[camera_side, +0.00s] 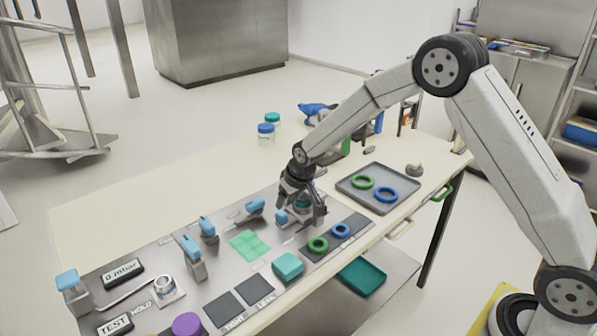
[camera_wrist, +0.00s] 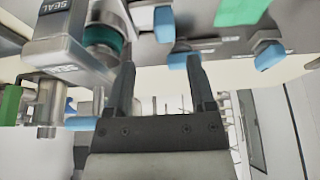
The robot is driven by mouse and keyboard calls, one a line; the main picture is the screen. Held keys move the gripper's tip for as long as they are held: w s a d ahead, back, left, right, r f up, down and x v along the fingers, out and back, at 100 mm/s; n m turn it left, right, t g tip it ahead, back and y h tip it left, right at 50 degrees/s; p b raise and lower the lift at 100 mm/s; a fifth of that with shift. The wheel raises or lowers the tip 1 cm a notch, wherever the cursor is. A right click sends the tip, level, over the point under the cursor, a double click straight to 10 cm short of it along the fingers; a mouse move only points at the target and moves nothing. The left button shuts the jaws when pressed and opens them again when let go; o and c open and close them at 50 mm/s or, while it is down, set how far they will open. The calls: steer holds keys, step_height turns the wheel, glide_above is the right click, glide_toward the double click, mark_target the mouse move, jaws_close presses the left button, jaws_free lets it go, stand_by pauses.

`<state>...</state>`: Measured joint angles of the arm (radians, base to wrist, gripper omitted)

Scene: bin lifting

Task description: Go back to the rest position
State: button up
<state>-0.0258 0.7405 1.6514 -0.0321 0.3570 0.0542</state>
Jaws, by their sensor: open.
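My gripper (camera_wrist: 162,78) is open, its two dark fingers apart with nothing held between them. In the side view my gripper (camera_side: 300,190) is low over the metal panel (camera_side: 215,240), at a grey fixture. In the wrist view this fixture (camera_wrist: 75,50) carries the label SEAL and holds a teal round part (camera_wrist: 104,42), just left of the left finger. A blue handle (camera_wrist: 164,24) shows beyond the fingertips. I cannot tell whether a finger touches the fixture. My arm reaches down from the right.
Several blue-handled valves (camera_side: 193,247) stand up from the panel. A grey tray (camera_side: 349,193) with a green and a blue ring lies to the right. Two jars (camera_side: 266,133) stand behind. A teal block (camera_side: 288,266) and a purple knob (camera_side: 187,325) are at the front. The table's back left is clear.

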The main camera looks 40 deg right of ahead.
steer(key=shift+s+r, duration=0.1)
steer(key=shift+r, duration=0.2)
steer(key=shift+s, duration=0.1)
steer(key=s+r+g, duration=0.1)
steer(key=s+r, duration=0.1)
steer(key=s, duration=1.1)
steer(key=s+d+r+g, duration=0.1)
steer(key=s+r, duration=0.1)
steer(key=s, duration=1.2)
steer(key=shift+r, duration=0.4)
